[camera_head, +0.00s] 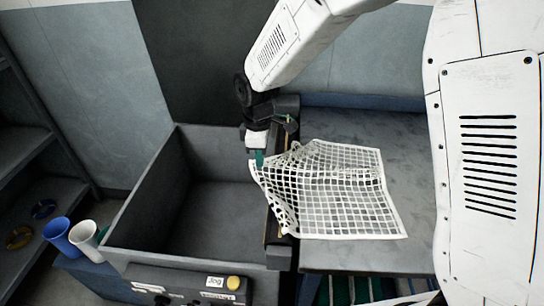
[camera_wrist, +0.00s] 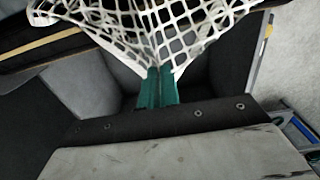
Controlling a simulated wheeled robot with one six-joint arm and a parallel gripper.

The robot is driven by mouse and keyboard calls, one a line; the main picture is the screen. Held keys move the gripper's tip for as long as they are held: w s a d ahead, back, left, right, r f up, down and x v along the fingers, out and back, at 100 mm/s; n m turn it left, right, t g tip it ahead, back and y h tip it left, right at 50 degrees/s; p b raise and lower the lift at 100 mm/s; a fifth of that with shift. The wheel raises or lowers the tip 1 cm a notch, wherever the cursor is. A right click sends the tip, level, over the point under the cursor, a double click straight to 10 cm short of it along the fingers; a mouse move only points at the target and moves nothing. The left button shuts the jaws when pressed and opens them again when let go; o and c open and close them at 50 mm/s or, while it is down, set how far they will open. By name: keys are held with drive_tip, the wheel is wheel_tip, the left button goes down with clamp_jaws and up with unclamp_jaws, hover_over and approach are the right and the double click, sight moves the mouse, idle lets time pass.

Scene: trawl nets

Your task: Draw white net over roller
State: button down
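The white net (camera_head: 345,195) lies mostly flat on the grey table right of the bin. Its left part is raised and bunched, crossing the dark bar between table and bin. This bar, with thin yellow lines, seems to be the roller (camera_head: 282,240); the net hides most of it. My gripper (camera_head: 257,158) is at the net's far left corner, over the bin's right side. In the wrist view, the teal fingers (camera_wrist: 157,88) are together on the gathered end of the net (camera_wrist: 160,30). A yellow-striped bar (camera_wrist: 40,46) shows at upper left there.
The dark open bin (camera_head: 150,200) looks empty. Its front has a yellow button (camera_head: 233,283) and labels. A blue cup (camera_head: 60,235) and a white cup (camera_head: 86,239) stand left of the bin. Shelves (camera_head: 30,200) with small discs are at far left.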

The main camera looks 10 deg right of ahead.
drive_tip(key=a, duration=0.5)
wheel_tip(320, 180, down, 9)
drive_tip(key=shift+w+d, duration=0.2)
drive_tip(key=shift+w, duration=0.25)
drive_tip(key=shift+c, duration=1.4)
unclamp_jaws()
drive_tip(key=shift+r, duration=0.1)
drive_tip(key=shift+r, duration=2.65)
